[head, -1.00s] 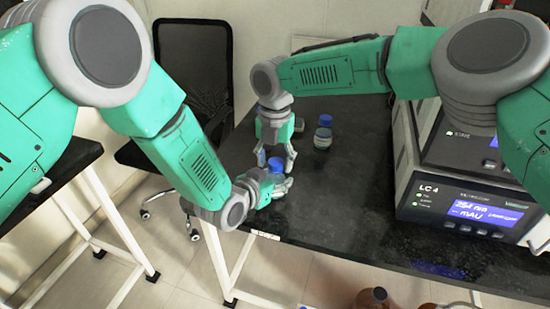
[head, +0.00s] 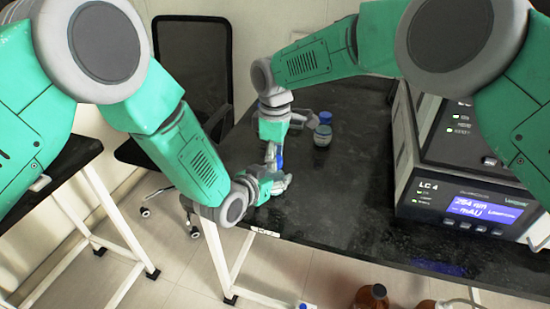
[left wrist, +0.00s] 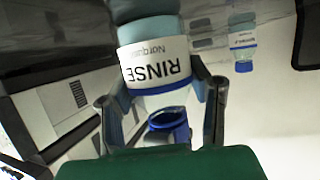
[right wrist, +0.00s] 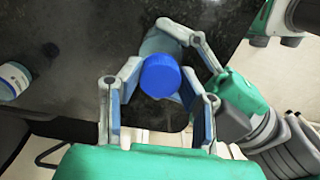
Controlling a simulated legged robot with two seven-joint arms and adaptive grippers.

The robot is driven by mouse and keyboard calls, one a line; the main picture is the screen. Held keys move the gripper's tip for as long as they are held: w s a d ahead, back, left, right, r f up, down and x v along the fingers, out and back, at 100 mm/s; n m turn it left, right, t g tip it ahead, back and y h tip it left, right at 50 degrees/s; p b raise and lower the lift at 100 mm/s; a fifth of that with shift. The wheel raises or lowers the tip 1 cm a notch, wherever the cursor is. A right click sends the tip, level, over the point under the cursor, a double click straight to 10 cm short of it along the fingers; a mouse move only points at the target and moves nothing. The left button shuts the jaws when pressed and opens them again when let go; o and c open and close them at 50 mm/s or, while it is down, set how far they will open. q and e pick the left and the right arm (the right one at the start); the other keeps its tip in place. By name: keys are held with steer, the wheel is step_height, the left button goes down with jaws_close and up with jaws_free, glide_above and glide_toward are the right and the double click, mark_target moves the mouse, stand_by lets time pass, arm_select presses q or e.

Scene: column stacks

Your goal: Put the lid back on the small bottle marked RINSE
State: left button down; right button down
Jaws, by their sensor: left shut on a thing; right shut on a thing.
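The small bottle marked RINSE (left wrist: 155,60) shows in the left wrist view, with a white label and a clear neck. My left gripper (head: 284,184) is shut on the bottle, low over the near left table edge; its fingers also show in the left wrist view (left wrist: 163,105). The blue lid (right wrist: 160,77) is at the bottle's mouth and also shows in the head view (head: 278,163). My right gripper (right wrist: 161,80) is shut on the lid from above. Whether the lid is fully seated I cannot tell.
A second blue-lidded bottle (head: 322,137) stands behind and right of the grippers on the black table (head: 330,200). The LC 4 instrument (head: 460,200) stands at the right. The table between them is clear. A brown bottle (head: 372,297) is below the front edge.

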steer(key=m, duration=0.5)
steer(key=shift+w+a, duration=0.1)
steer(key=shift+a, duration=0.05)
steer(key=m, duration=0.7)
steer(key=shift+w, duration=0.1)
steer(key=c, duration=1.1)
jaws_free()
steer(key=shift+d, duration=0.2)
steer(key=shift+r, duration=0.1)
steer(key=shift+r, duration=2.15)
